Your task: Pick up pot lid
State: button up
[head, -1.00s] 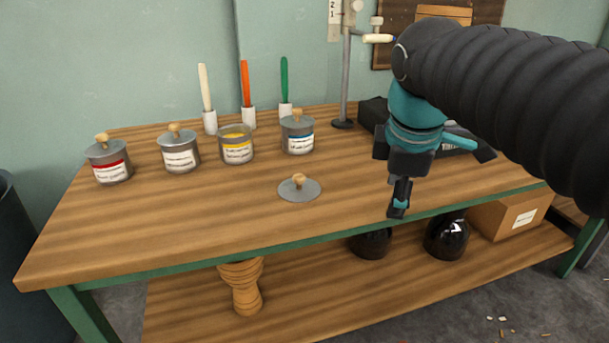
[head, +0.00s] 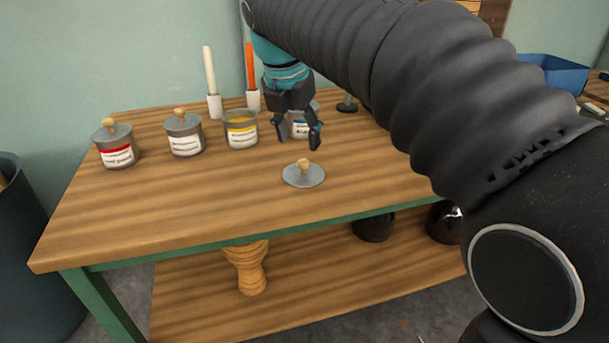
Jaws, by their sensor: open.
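The pot lid (head: 292,177) is a flat grey disc with a light wooden knob (head: 304,164), lying on the workbench in the middle of the head view. My gripper (head: 299,146) points down above the lid, a little behind it in the picture. Its two dark fingers are apart with nothing between them, and the fingertips are clear of the knob. An open pot with yellow inside (head: 240,130) stands behind and left of the lid. A blue-labelled pot (head: 299,125) is partly hidden behind my gripper.
A red-labelled pot (head: 116,152) and a white-labelled pot (head: 184,144), both lidded, stand at left. White (head: 210,75) and orange (head: 250,65) handled brushes stand behind. The wooden bench top (head: 190,205) is clear in front. A blue bin (head: 553,75) is at far right.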

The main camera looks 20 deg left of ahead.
aim_at(304, 161)
jog(key=b+x, duration=0.2)
jog(key=x, duration=0.6)
jog(key=shift+w+a, duration=0.1)
jog(key=shift+w, duration=0.1)
grip_shut()
